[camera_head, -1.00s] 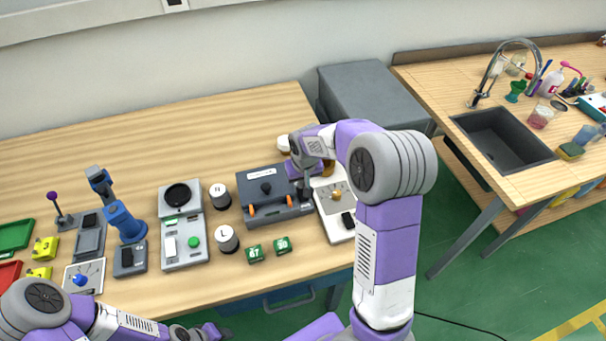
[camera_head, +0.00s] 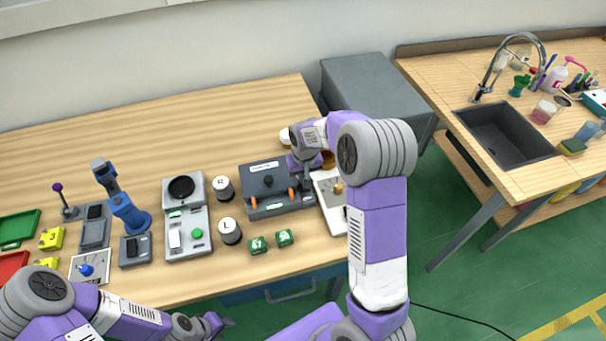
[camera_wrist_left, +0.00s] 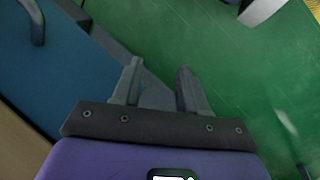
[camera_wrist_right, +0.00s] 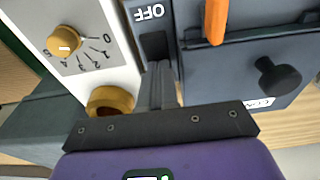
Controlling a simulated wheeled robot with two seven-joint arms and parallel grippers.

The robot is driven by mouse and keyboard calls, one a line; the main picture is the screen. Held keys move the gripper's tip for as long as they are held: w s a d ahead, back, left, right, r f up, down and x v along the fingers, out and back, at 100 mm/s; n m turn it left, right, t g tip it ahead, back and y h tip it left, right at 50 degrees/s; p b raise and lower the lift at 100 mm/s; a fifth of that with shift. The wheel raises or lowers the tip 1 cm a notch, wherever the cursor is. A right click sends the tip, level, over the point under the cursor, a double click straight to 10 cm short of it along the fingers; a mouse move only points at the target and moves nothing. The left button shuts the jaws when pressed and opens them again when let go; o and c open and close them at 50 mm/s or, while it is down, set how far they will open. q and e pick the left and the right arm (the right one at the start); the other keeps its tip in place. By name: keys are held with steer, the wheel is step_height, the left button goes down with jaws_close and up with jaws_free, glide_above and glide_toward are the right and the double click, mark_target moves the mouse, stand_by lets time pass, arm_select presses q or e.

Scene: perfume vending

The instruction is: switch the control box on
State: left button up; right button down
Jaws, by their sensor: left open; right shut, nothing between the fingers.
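The control box (camera_head: 266,184) is dark grey, with a black knob (camera_head: 268,181), orange levers and a white label. It stands near the table's right end. In the right wrist view the box (camera_wrist_right: 285,55) shows upside down, with a black switch (camera_wrist_right: 154,46) beside the word OFF. My right gripper (camera_wrist_right: 160,72) is shut and empty, its tips close to the switch's near end; I cannot tell whether they touch it. In the head view my right gripper hides the box's right end. My left gripper (camera_wrist_left: 156,78) is open and empty, beyond the table's front edge.
A white panel (camera_wrist_right: 85,15) with a yellow dial lies right beside the box. Two white jars (camera_head: 230,231) and two green blocks (camera_head: 284,237) stand close by. A scale-like device (camera_head: 187,215) is further left. The table's back is clear.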

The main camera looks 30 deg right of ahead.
mark_target(307, 192)
steer(key=shift+s+a+f, duration=0.1)
steer(key=shift+s+f, duration=0.1)
steer(key=shift+s, duration=0.15)
steer(key=shift+s+a, duration=0.15)
steer(key=shift+s, duration=0.55)
steer(key=shift+r, duration=0.15)
step_height(307, 192, up, 4)
steer(key=p, duration=0.3)
steer(key=shift+s, duration=0.15)
step_height(307, 192, up, 10)
steer(key=s+p, duration=0.1)
steer(key=shift+s+a, duration=0.2)
steer(key=shift+a, duration=0.05)
